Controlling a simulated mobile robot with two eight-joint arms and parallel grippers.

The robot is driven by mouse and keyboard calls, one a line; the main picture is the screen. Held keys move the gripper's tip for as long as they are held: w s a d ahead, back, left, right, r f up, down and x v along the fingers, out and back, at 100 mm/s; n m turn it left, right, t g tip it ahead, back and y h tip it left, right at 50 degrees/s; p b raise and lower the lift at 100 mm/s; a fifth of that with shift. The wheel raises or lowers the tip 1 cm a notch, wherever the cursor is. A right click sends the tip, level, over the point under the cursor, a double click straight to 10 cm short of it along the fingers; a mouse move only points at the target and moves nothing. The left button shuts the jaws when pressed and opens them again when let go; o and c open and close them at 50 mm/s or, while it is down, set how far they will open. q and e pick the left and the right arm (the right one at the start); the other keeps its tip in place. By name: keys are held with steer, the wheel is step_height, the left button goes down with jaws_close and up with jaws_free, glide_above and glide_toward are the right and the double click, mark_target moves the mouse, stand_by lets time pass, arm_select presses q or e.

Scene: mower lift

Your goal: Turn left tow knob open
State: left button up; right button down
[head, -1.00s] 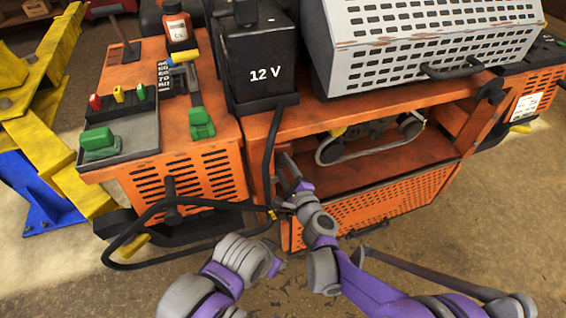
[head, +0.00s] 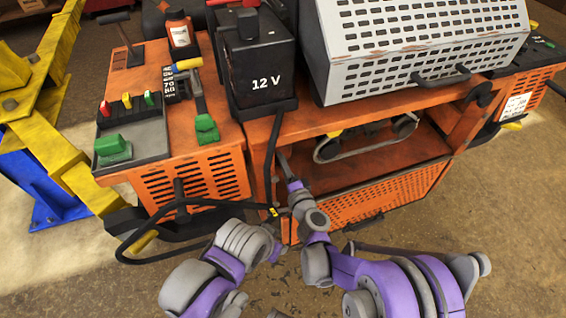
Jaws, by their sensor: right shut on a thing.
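The orange mower (head: 203,166) stands in front of me in the head view. My right gripper (head: 284,165) reaches in at the left side of its open bay, beside the upright post. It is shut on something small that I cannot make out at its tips. I cannot pick out the left tow knob with certainty; nothing by the gripper shows clearly as a knob. My left arm comes in from the lower left. Its end (head: 266,241) is low in front of the mower, and its fingers are not clear.
A black 12 V battery (head: 262,70) and a grey perforated cover (head: 425,45) sit on top. A yellow and blue lift (head: 50,140) stands at the left. The floor at lower right is clear.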

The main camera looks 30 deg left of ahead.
stand_by(0.3)
steer(key=shift+c, duration=2.1)
jaws_free()
